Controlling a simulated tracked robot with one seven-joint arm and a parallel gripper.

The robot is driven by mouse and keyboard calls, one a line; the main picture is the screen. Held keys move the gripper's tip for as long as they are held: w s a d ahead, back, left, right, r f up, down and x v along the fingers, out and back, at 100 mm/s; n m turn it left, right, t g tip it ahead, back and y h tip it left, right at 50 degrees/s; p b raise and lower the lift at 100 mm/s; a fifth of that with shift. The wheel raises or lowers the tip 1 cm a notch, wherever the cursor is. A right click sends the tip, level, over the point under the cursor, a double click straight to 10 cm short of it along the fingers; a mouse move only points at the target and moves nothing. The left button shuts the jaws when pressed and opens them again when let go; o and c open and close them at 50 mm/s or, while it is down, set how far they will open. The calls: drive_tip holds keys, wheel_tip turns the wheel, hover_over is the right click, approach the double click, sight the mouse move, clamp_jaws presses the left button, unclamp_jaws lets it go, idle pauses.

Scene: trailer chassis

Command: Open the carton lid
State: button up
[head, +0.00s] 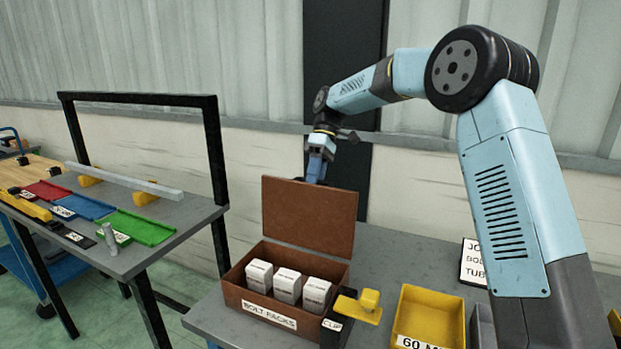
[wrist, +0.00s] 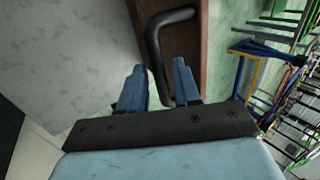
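The brown carton (head: 233,296) stands on the grey table with a "BOLT PACKS" label on its front. Its lid (head: 308,217) is raised, standing nearly upright at the back edge. Several white packs (head: 287,284) stand inside. My gripper (head: 316,172) is behind the lid's top edge, and its fingertips are partly hidden there. In the wrist view, a black bar handle (wrist: 156,50) on the brown lid (wrist: 188,55) runs down between the fingers of my gripper (wrist: 158,76). The fingers are apart, with a visible gap between the left finger and the handle.
A yellow clamp-like piece with a "CUP" label (head: 333,325) sits at the carton's front right corner. A yellow bin (head: 430,312) stands further right. A sign (head: 474,262) is behind it. A second table (head: 165,212) with coloured trays is at left.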

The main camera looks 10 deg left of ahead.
drive_tip(key=shift+o, duration=0.5)
drive_tip(key=shift+r, duration=0.1)
drive_tip(key=v, duration=1.3)
drive_tip(key=shift+w+r, duration=0.15)
drive_tip(key=shift+w, duration=0.05)
